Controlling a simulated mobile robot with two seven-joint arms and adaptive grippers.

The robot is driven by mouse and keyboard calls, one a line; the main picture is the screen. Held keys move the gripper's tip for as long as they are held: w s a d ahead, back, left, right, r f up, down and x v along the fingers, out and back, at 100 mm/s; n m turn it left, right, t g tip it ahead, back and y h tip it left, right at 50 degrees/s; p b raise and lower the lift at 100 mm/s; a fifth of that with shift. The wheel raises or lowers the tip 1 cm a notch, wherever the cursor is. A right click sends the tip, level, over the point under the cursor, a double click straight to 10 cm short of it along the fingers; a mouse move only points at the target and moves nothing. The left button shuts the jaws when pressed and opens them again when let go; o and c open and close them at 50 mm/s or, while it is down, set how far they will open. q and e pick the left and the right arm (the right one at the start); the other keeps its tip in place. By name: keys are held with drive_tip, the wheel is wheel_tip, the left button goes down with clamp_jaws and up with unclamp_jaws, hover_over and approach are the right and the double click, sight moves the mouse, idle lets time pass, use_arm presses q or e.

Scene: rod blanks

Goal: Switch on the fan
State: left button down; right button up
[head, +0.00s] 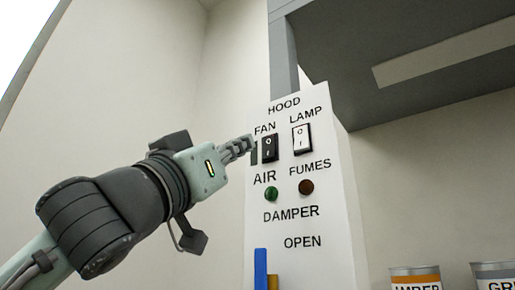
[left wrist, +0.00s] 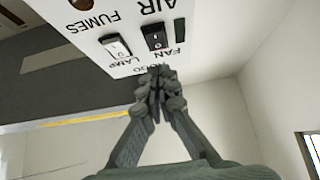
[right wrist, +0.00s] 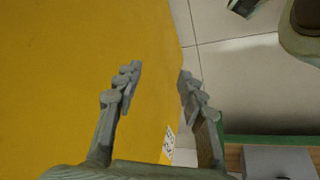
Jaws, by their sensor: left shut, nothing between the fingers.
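The black FAN rocker switch (head: 270,148) is on the white hood panel (head: 330,240), under the word FAN. My left gripper (head: 250,146) is shut and empty, with its tips just left of the FAN switch in the head view. In the left wrist view the FAN switch (left wrist: 154,36) shows above the closed fingertips (left wrist: 156,76). I cannot tell whether the tips touch the panel. My right gripper (right wrist: 158,80) is open and empty, in front of a yellow surface in the right wrist view.
A white LAMP switch (head: 302,139) sits right of the FAN switch. Below are a green AIR light (head: 271,194), a dark reddish FUMES light (head: 306,187) and a blue handle (head: 260,268). The grey hood (head: 400,60) overhangs at right. Labelled tins (head: 415,278) stand at lower right.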

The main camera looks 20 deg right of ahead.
sight(268, 151)
use_arm(q)
drive_tip(key=w+d, duration=0.3)
drive_tip(key=shift+d+r, duration=0.2)
drive_tip(key=shift+d, duration=0.25)
use_arm(e)
drive_tip(key=shift+x, duration=0.95)
drive_tip(key=shift+s+a+f, duration=0.1)
drive_tip(key=shift+a, duration=0.05)
use_arm(q)
drive_tip(key=shift+f, duration=0.15)
drive_tip(key=shift+w+d+h+b, duration=0.25)
drive_tip(key=shift+d+h+b, duration=0.1)
drive_tip(key=shift+b, duration=0.45)
use_arm(e)
drive_tip(key=v, duration=0.4)
drive_tip(key=shift+d+r, duration=0.25)
drive_tip(key=shift+d, duration=0.1)
use_arm(q)
drive_tip(key=shift+a, duration=0.1)
